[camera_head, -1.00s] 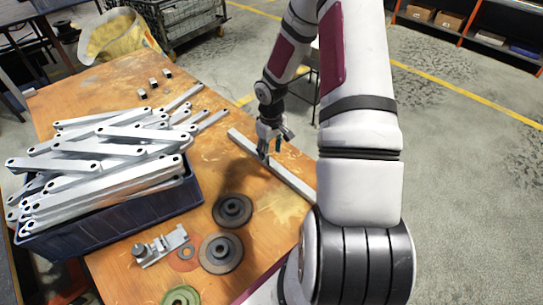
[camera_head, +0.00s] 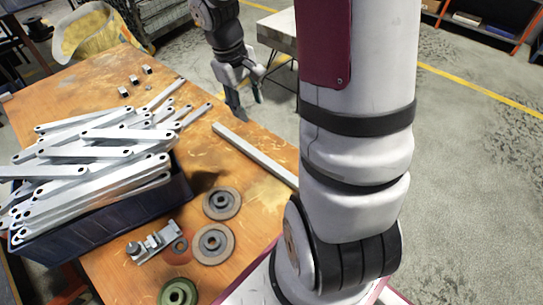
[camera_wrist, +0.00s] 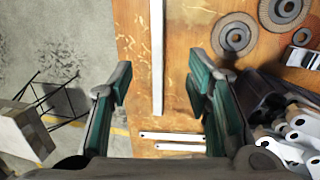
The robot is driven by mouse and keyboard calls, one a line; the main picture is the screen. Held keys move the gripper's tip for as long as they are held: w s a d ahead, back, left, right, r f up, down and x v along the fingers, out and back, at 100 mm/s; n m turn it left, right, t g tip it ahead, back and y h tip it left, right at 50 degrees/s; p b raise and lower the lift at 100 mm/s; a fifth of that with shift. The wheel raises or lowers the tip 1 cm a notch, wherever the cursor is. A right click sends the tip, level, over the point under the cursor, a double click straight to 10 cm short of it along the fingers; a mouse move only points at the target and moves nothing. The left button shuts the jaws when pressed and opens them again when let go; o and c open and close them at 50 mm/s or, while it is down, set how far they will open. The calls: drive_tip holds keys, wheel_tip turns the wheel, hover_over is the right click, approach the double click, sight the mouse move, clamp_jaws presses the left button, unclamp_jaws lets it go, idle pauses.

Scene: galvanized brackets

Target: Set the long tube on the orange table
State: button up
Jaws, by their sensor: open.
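The long tube (camera_head: 256,156) is a straight grey metal bar lying on the orange table (camera_head: 190,98), near the table's right edge. My arm hides its near end in the head view. In the wrist view the tube (camera_wrist: 157,60) runs from the top edge down to between my fingers. My gripper (camera_head: 247,105) is open and empty, raised above the table by the tube's far end, apart from it. In the wrist view my gripper (camera_wrist: 158,85) has its two green-padded fingers spread wide, one to each side of the tube.
A dark blue crate (camera_head: 110,222) heaped with grey brackets (camera_head: 95,165) stands on the left of the table. Grinding discs (camera_head: 222,203), a small metal fixture (camera_head: 152,243) and a green ring (camera_head: 177,293) lie near it. A light-topped stand (camera_head: 277,30) is behind, right of my gripper.

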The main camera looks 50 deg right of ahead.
drive_tip(key=s+a+r, duration=1)
drive_tip(key=s+r, duration=0.2)
drive_tip(key=s+a+y, duration=0.1)
drive_tip(key=s+a, duration=0.2)
drive_tip(key=s, duration=0.3)
drive_tip(key=s+a+r+t+y, duration=0.1)
drive_tip(key=s+a, duration=0.3)
drive_tip(key=s, duration=0.2)
drive_tip(key=shift+s+r, duration=0.2)
drive_tip(key=shift+r, duration=0.1)
drive_tip(key=shift+a, duration=0.1)
wheel_tip(320, 180, up, 24)
drive_tip(key=t+p, duration=0.4)
drive_tip(key=p, duration=1.8)
drive_tip(key=shift+r+p, duration=0.25)
drive_tip(key=shift+p, duration=0.1)
